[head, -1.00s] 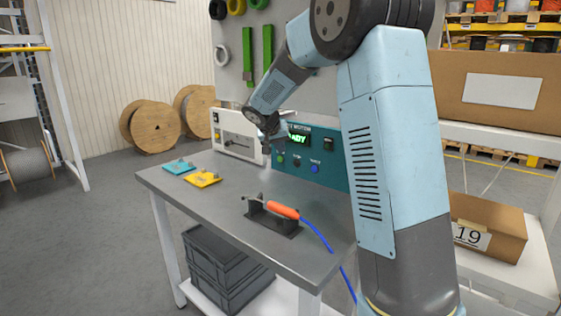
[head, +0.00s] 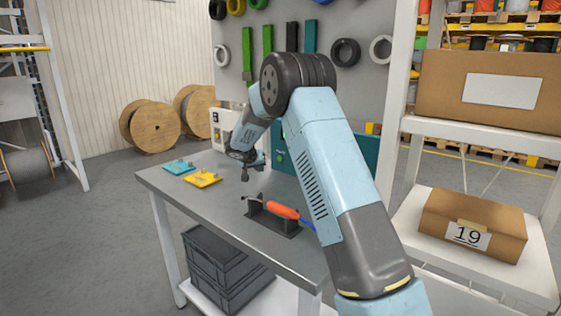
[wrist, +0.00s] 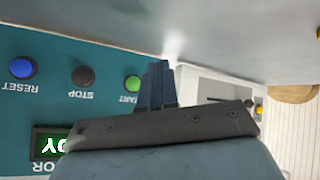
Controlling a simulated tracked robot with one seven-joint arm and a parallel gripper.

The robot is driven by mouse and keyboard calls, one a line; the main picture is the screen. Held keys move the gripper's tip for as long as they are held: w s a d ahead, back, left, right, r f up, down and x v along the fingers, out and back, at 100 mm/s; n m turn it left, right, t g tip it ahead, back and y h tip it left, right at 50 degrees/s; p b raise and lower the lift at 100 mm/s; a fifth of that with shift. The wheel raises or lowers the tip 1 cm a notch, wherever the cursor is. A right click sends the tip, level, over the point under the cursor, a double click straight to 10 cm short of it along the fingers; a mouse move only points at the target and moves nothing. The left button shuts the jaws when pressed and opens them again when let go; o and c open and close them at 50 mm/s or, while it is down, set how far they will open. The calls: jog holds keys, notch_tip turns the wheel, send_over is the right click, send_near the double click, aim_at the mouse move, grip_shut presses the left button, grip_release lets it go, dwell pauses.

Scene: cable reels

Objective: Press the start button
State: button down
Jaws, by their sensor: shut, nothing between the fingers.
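The green start button (wrist: 133,83) is on a teal panel (wrist: 60,108), upside down in the wrist view. Its label is partly cut off by my gripper (wrist: 160,66), whose shut, empty fingers show just beside the button in that view. In the head view, the start button (head: 281,158) shows small on the panel (head: 279,143), and my arm covers much of the rest. My gripper (head: 244,178) there is over the bench, left of the button and apart from the panel. The lit green display (wrist: 55,146) is partly hidden by my gripper.
A black stop button (wrist: 83,76) and a blue reset button (wrist: 22,68) sit beside start. On the grey bench (head: 215,210) are a teal plate (head: 178,167), a yellow plate (head: 203,179) and an orange-handled tool (head: 282,210) in a dark holder. A white box (head: 222,128) stands left of the panel.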

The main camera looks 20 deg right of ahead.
aim_at(280, 159)
jog(key=shift+w+d, duration=0.8)
jog(key=shift+d, duration=0.3)
jog(key=shift+w+d, duration=0.8)
jog(key=shift+d, duration=0.25)
jog(key=shift+w+d, duration=0.8)
jog(key=shift+d, duration=0.3)
jog(key=shift+w+d, duration=0.15)
jog(key=shift+d, duration=0.15)
jog(key=shift+w+d+r, duration=0.1)
jog(key=shift+w+d, duration=0.05)
jog(key=shift+d, duration=0.2)
jog(key=shift+w+d, duration=0.25)
jog(key=shift+d, duration=0.1)
dwell(0.7)
jog(key=shift+a, duration=0.1)
jog(key=shift+s+a, duration=0.5)
jog(key=shift+a, duration=0.1)
